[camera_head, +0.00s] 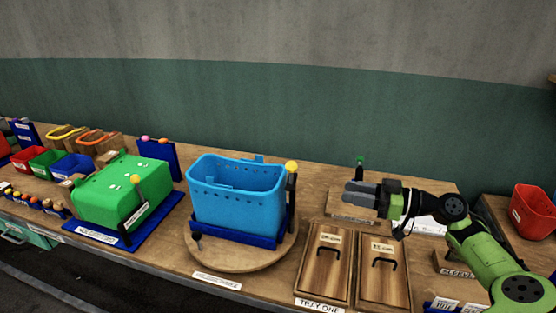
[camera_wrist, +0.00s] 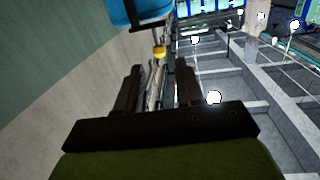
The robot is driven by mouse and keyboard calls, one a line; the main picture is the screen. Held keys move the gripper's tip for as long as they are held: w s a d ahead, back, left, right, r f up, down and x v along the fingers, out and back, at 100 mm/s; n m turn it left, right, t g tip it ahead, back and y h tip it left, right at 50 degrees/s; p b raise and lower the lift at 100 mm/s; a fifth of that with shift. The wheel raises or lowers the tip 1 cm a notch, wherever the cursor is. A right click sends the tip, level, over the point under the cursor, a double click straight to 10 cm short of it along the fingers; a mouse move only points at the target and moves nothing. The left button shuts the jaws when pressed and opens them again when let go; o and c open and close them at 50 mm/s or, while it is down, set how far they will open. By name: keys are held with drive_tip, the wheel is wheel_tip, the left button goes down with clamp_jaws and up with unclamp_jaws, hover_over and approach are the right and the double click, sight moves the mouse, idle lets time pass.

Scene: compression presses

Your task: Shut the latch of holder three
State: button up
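A light-blue bin (camera_head: 238,195) stands in a dark-blue holder (camera_head: 236,234) on a round wooden turntable; the label in front is too small to read surely. At the holder's right end a dark upright lever (camera_head: 291,195) carries a yellow ball (camera_head: 291,167). The yellow ball also shows in the wrist view (camera_wrist: 159,51), beyond my fingertips, with the blue bin (camera_wrist: 138,12) above it. My gripper (camera_head: 360,192) points left, to the right of the lever and apart from it. Its two fingers (camera_wrist: 159,86) are spread and nothing is between them.
A green bin (camera_head: 110,195) with another yellow-balled lever (camera_head: 135,180) sits on a blue base at left. Two wooden lids with handles (camera_head: 325,262) lie below my gripper. A thin post with a green top (camera_head: 360,160) stands behind it. A red bin (camera_head: 533,212) is far right.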

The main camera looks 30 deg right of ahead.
sight(292, 171)
drive_tip(key=b+x, duration=0.1)
drive_tip(key=x, duration=1.3)
drive_tip(key=shift+w+d+r+t, duration=0.2)
drive_tip(key=shift+w+r+t, duration=0.2)
drive_tip(key=shift+r, duration=0.35)
drive_tip(key=c, duration=0.7)
